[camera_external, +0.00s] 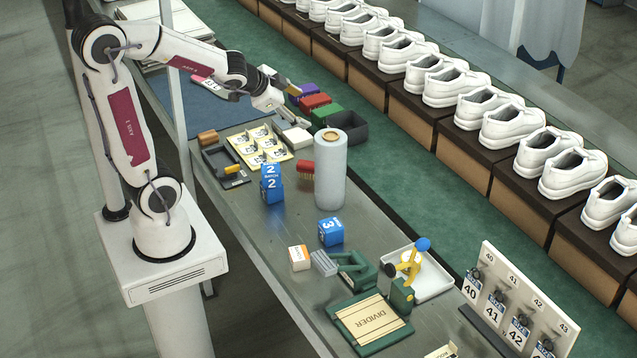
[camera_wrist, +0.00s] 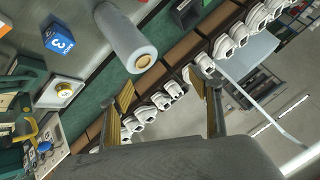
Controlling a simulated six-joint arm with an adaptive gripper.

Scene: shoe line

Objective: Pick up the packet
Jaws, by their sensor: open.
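My gripper (camera_external: 291,103) is open and raised over the far part of the bench in the external view. In the wrist view its two fingers stand wide apart with nothing between them (camera_wrist: 160,78). No thing is clearly marked as the packet, so I cannot tell which one it is. A small white block-like item (camera_external: 297,138) lies on the bench just below my gripper. A small orange and white box (camera_external: 299,257) stands farther forward. A pink and white item (camera_external: 206,83) lies on the blue mat behind my arm.
A grey-white roll (camera_external: 330,178) stands upright mid-bench. White shoes on boxes line the green belt.

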